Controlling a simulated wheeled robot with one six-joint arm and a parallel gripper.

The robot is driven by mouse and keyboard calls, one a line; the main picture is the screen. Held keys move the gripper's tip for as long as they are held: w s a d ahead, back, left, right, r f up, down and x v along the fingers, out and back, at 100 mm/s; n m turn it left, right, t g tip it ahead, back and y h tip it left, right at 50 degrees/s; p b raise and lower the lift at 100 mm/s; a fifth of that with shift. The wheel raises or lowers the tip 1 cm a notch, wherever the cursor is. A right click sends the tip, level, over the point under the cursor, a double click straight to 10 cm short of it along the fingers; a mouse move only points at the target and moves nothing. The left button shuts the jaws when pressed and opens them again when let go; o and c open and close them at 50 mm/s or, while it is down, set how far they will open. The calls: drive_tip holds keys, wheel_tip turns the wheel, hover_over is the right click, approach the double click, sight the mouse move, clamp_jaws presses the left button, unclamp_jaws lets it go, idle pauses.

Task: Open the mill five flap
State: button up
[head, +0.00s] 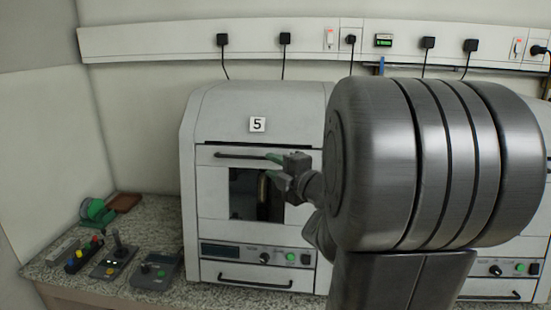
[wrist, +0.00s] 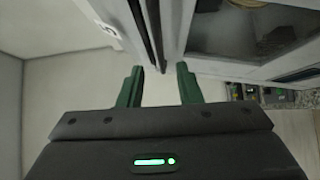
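Mill five (head: 257,96) is a pale grey cabinet with a "5" label on its upper front. Its flap (head: 213,199) has a dark window and looks closed. A dark horizontal bar handle (head: 238,155) runs along the flap's top. My gripper (head: 272,168) is at the handle's right end, with its green fingers apart. In the wrist view my gripper (wrist: 160,84) shows both fingers spread. Dark long edges of the mill front (wrist: 148,35) run down toward the gap between them. I cannot tell whether either finger touches the handle.
A lower drawer handle (head: 255,282) and a control panel (head: 255,254) sit below the flap. Control boxes (head: 155,268) and a green device (head: 96,210) lie on the speckled counter (head: 150,208) at left. My arm hides much of the right side.

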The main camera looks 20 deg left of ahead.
drive_tip(key=x, duration=0.6)
drive_tip(key=shift+a+p, duration=0.2)
drive_tip(key=shift+p, duration=0.25)
drive_tip(key=shift+w, duration=0.1)
clamp_jaws()
